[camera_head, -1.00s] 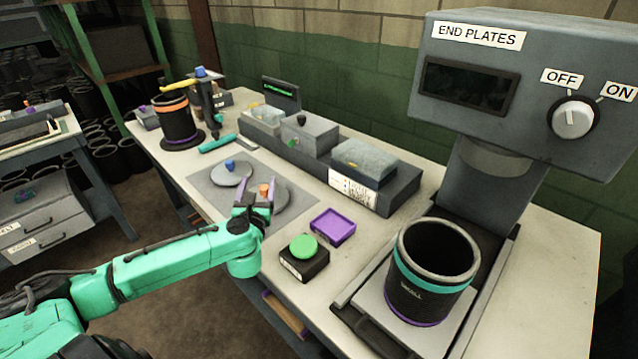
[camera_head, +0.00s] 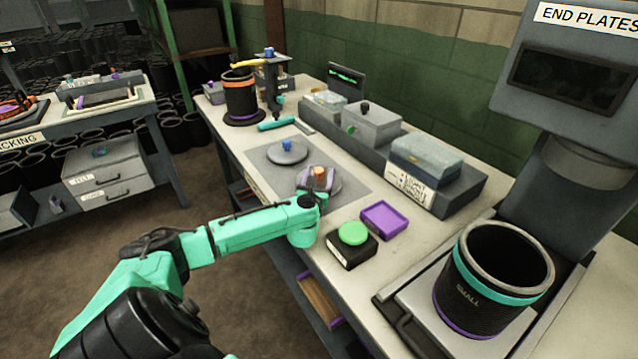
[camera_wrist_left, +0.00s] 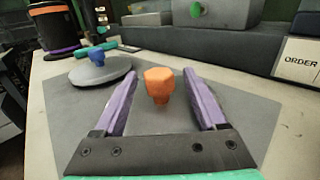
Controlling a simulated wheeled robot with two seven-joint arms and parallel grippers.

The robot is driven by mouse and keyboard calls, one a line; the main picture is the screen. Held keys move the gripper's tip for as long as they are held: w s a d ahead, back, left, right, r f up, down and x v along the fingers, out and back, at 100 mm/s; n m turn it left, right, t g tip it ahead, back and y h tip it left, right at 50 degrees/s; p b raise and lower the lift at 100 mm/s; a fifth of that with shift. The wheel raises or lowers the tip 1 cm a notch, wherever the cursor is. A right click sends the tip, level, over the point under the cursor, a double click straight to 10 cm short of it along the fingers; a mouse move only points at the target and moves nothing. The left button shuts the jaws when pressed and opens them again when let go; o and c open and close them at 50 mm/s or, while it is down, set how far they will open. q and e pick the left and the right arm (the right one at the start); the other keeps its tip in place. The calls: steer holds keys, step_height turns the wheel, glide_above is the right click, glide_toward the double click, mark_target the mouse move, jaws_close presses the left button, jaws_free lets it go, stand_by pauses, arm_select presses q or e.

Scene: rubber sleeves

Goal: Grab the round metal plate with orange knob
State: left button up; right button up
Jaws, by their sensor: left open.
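The round metal plate with the orange knob (camera_head: 333,187) lies on a grey mat (camera_head: 262,181) on the workbench. Its orange knob (camera_wrist_left: 159,83) stands up between the purple fingers of my left gripper (camera_wrist_left: 160,88), which are open and apart from the knob on both sides. In the wrist view the plate's disc is hard to make out against the mat. In the head view my left gripper (camera_head: 317,180) is over the plate and hides part of it. A second round plate with a blue knob (camera_head: 287,152) lies farther back on the mat. My right gripper is not in view.
A purple tray (camera_head: 384,218) and a green button on a black box (camera_head: 352,236) sit near the front. A black sleeve with a teal band (camera_head: 492,281) stands on the end-plates machine. Grey boxes (camera_head: 370,125) line the back, and an orange-banded sleeve (camera_head: 239,98) stands at the far end.

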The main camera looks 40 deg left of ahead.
arm_select(q)
steer(key=shift+s, duration=0.1)
jaws_close()
stand_by(1.2)
steer(key=shift+r, duration=0.1)
